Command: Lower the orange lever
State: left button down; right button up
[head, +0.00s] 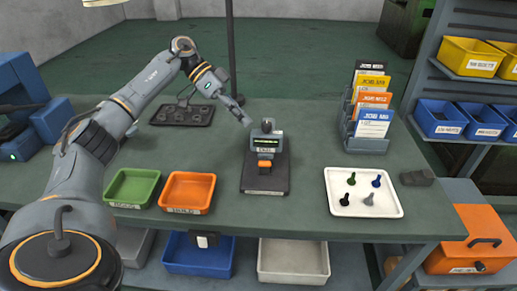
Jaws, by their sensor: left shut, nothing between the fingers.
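The orange lever (265,164) is a short orange handle on the front of a small grey device (265,143) with a dark display. The device stands on a dark base plate (265,184) in the middle of the table. The lever sticks out toward me, above the front part of the plate. My left gripper (244,119) is shut and empty. It is above and to the left of the device, apart from the lever. My right gripper is not in view.
A green bin (132,204) and an orange bin (187,209) stand left of the device. A white tray (340,210) with several small pieces lies to its right, below a rack of cards (364,146). A thin dark pole (230,55) rises behind my gripper.

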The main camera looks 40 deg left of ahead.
aim_at(269, 162)
pick_arm(q)
jog(key=d+f, duration=0.1)
jog(key=f, duration=0.1)
jog(key=d+f+p, duration=0.1)
jog(key=d+f, duration=0.1)
jog(key=f, duration=0.1)
jog(key=s+d+f, duration=0.1)
jog(key=d+f, duration=0.1)
jog(key=shift+d+f, duration=0.15)
jog(key=shift+d, duration=0.05)
jog(key=shift+w, duration=0.1)
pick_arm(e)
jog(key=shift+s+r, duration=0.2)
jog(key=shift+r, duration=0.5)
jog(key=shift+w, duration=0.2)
pick_arm(q)
jog(key=shift+w+f, duration=0.1)
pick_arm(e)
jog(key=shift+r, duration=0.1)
